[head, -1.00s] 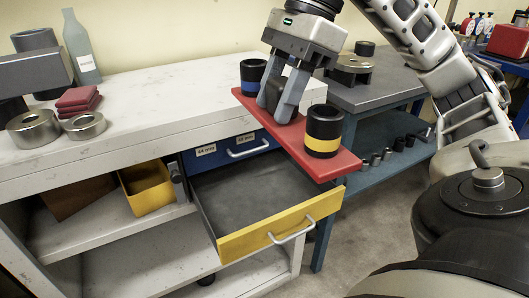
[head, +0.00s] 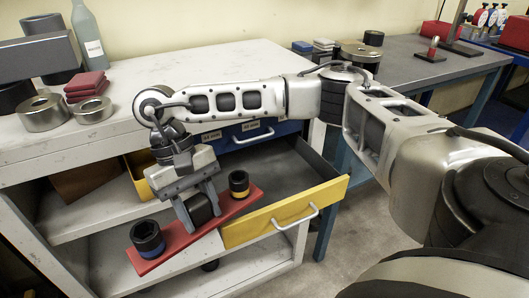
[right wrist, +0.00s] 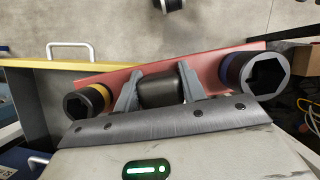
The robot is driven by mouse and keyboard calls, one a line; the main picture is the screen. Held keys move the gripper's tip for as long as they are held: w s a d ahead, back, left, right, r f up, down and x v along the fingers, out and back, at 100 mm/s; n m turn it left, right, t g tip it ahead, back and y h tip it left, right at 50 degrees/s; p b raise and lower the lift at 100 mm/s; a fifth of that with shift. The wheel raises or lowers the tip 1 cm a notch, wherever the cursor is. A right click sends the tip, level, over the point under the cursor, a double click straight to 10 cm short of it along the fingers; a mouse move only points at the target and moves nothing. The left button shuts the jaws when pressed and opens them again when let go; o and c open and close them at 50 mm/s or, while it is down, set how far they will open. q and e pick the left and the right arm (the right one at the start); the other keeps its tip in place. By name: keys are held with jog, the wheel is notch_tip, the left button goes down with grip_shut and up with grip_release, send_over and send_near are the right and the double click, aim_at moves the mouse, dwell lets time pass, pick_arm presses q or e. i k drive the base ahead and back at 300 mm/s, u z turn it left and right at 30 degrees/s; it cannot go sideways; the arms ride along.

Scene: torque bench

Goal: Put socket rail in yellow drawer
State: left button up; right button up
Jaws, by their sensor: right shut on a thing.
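The socket rail (head: 180,243) is a red plate with a blue-banded black socket (head: 147,238) at its left end and a yellow-banded one (head: 239,184) at its right end. My right gripper (head: 199,212) is shut on the rail's black middle piece, also seen between the fingers in the right wrist view (right wrist: 160,92). The rail hangs tilted, left of and partly across the front-left corner of the yellow drawer (head: 265,226) in the head view. The drawer is pulled open; its visible grey inside looks empty. My left gripper is not in view.
A blue drawer (head: 247,134) sits behind the yellow one. A yellow bin (head: 139,177) stands on the shelf behind my right gripper. Steel rings (head: 41,112) and red pads (head: 87,83) lie on the white bench top (head: 225,60), which has clear room in its middle.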

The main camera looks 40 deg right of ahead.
aim_at(269, 190)
jog(key=k, duration=0.45)
jog(key=z, duration=1.25)
jog(key=i, duration=0.6)
jog(key=u, duration=1.1)
